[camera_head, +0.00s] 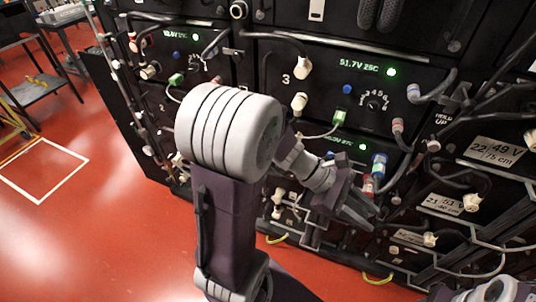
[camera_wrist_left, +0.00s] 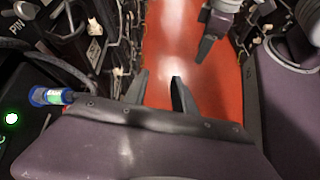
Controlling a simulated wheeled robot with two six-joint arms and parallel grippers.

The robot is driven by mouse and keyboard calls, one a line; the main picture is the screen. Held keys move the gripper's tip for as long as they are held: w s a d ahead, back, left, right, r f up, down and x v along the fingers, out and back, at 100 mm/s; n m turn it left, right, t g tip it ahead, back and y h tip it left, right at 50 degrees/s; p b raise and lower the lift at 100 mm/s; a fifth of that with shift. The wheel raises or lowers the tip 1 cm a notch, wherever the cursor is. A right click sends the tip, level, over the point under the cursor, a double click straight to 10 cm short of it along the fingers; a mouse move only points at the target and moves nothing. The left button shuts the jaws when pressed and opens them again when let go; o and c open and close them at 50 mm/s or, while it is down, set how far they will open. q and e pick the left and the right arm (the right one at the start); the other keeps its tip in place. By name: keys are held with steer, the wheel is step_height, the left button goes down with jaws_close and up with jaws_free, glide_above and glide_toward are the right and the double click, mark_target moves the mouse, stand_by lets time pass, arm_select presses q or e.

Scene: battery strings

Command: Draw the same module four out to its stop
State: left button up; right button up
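A module front with a green display (camera_head: 345,143) and a green light sits below the module marked 3 (camera_head: 286,78); my left arm hides much of it, and I cannot read its number. A blue-and-green plug (camera_head: 379,165) with a red plug (camera_head: 368,186) below it is at its right side. The blue plug also shows in the left wrist view (camera_wrist_left: 48,96). My left gripper (camera_head: 358,208) is in front of the lower part of the rack. Its fingers (camera_wrist_left: 160,80) are apart with only red floor between them. Part of my right gripper (camera_wrist_left: 208,45) shows at the top.
Cables and pale plugs (camera_head: 305,67) cross the rack fronts. Panels labelled with voltages (camera_head: 494,151) stand at the right, close to the left gripper. Yellow-green wires (camera_head: 378,279) hang near the rack's foot.

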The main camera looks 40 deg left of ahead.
arm_select(q)
steer(key=w+a+f+n+t+y+b, duration=0.1)
steer(key=w+a+f+n+t+b, duration=0.1)
steer(key=w+a+n+t+b, duration=0.45)
steer(key=w+a+f+n+t+y+b, duration=0.1)
steer(key=w+a+f+n+t+b, duration=0.25)
steer(key=a, duration=0.55)
steer(key=s+a+f+n+t+y+b, duration=0.1)
steer(key=s+a+f+n+y+b, duration=0.2)
steer(key=a, duration=0.5)
steer(key=s+a+f+n+t+y+b, duration=0.1)
steer(key=a+f+n+t+y+b, duration=0.2)
steer(key=a, duration=0.6)
steer(key=s+a+f+n+y+b, duration=0.1)
steer(key=s+a+n+y+b, duration=0.15)
steer(key=a+y, duration=0.4)
steer(key=shift+h, duration=0.65)
steer(key=w+a+b, duration=0.1)
steer(key=w, duration=0.2)
steer(key=w+a+b, duration=0.1)
steer(key=w, duration=0.2)
steer(key=w+a+b, duration=0.1)
steer(key=w, duration=0.2)
steer(key=shift+w+f, duration=0.1)
steer(key=shift+w, duration=0.05)
jaws_close()
arm_select(e)
step_height(320, 180, down, 26)
steer(key=shift+r, duration=0.15)
steer(key=shift+a, duration=0.1)
